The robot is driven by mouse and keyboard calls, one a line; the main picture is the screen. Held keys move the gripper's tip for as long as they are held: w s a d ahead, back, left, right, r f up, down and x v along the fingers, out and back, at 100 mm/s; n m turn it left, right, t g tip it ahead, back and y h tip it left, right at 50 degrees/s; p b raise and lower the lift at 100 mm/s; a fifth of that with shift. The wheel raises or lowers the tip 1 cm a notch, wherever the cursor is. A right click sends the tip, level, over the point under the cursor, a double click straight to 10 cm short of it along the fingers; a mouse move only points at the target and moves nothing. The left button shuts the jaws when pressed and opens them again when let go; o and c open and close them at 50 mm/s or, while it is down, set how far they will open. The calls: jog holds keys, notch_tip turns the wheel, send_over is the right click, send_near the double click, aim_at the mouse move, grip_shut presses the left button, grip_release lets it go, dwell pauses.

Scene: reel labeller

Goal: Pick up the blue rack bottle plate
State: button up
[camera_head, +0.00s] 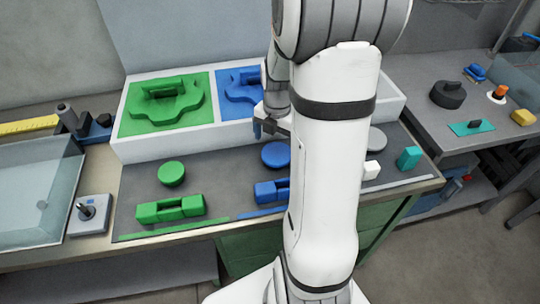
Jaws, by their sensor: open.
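The blue plate (238,92), a wavy-edged piece with a raised handle, lies on a blue panel in the white rack (165,146). My arm covers its right part. My gripper (268,127) is open, in front of the rack's front wall and to the lower right of the blue plate. It appears apart from the plate, and my arm link partly hides it. I cannot see anything held between the fingers.
A similar green plate (163,99) lies left in the rack. On the dark mat are a green disc (171,173), a green block (170,209), a blue disc (275,155) and a blue block (271,192). A clear bin (40,190) stands left. My arm blocks the centre.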

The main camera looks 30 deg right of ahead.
aim_at(276, 152)
notch_tip(276, 152, down, 6)
jog(key=shift+r, duration=0.25)
jog(key=c, duration=1)
jog(key=shift+o, duration=0.2)
jog(key=shift+r, duration=0.1)
